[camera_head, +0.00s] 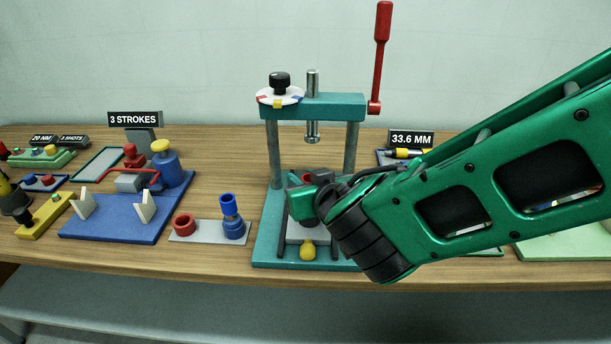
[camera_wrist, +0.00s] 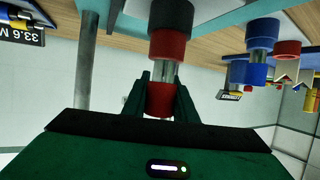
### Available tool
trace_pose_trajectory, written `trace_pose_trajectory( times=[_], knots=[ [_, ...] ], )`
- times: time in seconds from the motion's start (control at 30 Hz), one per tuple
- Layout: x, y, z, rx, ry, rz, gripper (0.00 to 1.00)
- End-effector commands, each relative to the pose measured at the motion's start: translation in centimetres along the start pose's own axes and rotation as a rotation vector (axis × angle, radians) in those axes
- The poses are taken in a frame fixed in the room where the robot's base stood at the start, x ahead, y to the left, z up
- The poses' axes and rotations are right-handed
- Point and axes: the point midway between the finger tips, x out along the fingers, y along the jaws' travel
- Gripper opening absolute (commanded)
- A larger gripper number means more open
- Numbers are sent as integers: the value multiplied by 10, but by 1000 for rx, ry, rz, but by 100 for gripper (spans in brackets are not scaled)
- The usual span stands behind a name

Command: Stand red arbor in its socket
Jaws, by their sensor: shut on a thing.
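The red arbor (camera_wrist: 167,48) has a red end, a bare metal shaft and a wider red collar. My gripper (camera_wrist: 160,92) is shut on its red end in the wrist view. A dark ring (camera_wrist: 171,14) meets the collar; I cannot tell whether it belongs to the arbor or the press. In the head view my gripper (camera_head: 308,182) is low inside the teal press frame, and only a bit of red (camera_head: 306,178) shows there. The red socket (camera_head: 185,224) stands empty on a grey plate (camera_head: 205,238), left of the press, beside the blue socket (camera_head: 234,229).
A blue arbor (camera_head: 228,205) stands in the blue socket. The teal press (camera_head: 312,106) has a red lever (camera_head: 381,50) and a ram above my gripper. A yellow knob (camera_head: 307,250) is at its front. A blue fixture (camera_head: 125,220) stands left of the grey plate.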

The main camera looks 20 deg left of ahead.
Motion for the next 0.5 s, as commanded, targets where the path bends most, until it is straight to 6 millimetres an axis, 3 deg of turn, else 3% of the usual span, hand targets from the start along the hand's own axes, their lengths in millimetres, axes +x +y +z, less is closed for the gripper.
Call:
trace_pose_trajectory(
  times=[0.17,0.2,0.3,0.5],
  knots=[
    [0,0,0,0,0,0,0],
    [0,0,0,0,0,0,28],
    [0,0,0,0,0,0,47],
    [0,0,0,0,0,0,47]
  ],
)
